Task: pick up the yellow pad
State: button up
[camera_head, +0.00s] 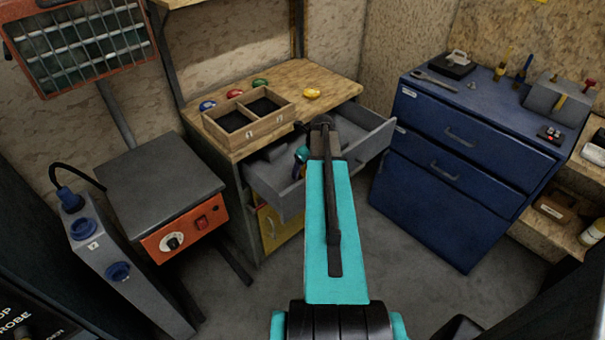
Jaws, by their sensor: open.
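The yellow pad (312,93) is a small rounded yellow piece lying on the wooden workbench top (335,84), to the right of a divided wooden box. My gripper (314,124) is at the far end of my teal arm, in front of the bench edge and over the open grey drawer. It appears below the pad in the picture and apart from it. Its jaws are open and nothing shows between them. The view is from behind, so my arm hides part of the drawer and the finger detail is small.
The wooden box (285,116) has two dark compartments. Red (235,93), green (260,82) and blue (207,106) pieces lie behind and left of it. The grey drawer (372,146) juts out below the bench. A blue cabinet (450,165) stands right, with open floor between.

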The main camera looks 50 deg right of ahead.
dwell(0.4)
jog(key=c, duration=1.1)
jog(key=shift+r, duration=0.1)
jog(key=shift+c, duration=0.2)
notch_tip(320, 180, up, 10)
jog(key=b, duration=0.1)
jog(key=shift+b, duration=0.35)
